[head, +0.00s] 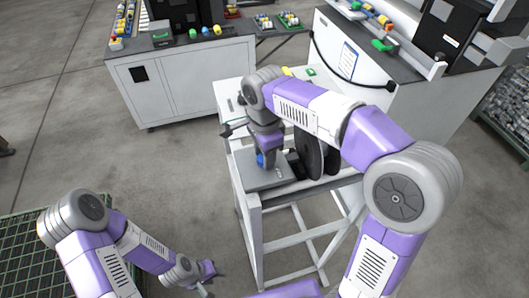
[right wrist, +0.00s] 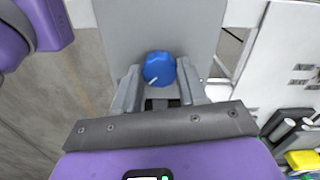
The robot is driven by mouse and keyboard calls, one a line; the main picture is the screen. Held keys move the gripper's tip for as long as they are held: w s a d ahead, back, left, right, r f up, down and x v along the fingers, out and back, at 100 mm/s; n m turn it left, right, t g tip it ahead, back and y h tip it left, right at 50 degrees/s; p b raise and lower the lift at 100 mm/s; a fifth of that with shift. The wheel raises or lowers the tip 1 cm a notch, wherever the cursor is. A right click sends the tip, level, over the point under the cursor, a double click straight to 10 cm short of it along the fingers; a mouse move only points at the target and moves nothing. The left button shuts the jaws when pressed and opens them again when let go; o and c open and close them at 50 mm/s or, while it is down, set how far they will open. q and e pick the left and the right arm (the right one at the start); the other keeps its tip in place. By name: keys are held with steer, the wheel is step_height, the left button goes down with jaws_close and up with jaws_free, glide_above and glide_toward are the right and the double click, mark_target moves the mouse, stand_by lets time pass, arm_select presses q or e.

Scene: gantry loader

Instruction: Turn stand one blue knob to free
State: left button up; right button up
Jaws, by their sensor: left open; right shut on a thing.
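The blue knob (right wrist: 158,66) sits between the two fingers of my right gripper (right wrist: 158,82) in the right wrist view. A pale pointer line on the knob runs toward the lower left of that view. The gripper is shut on the knob. In the head view the knob (head: 260,160) shows as a small blue patch on the grey top of the white stand (head: 246,180), under my right arm. My right gripper (head: 266,157) is mostly hidden there. My left gripper (head: 210,283) is open and empty, low in the head view, apart from the stand.
Black round parts (head: 308,152) stand on the stand beside my right wrist. A white cabinet (head: 185,85) is behind to the left and a white machine (head: 350,60) behind to the right. A green grate (head: 28,245) lies at the left. Floor between grate and stand is clear.

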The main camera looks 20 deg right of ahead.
steer(key=o, duration=1.1)
steer(key=shift+c, duration=0.2)
step_height(320, 180, up, 8)
steer(key=shift+f+p, duration=0.2)
steer(key=shift+p, duration=0.2)
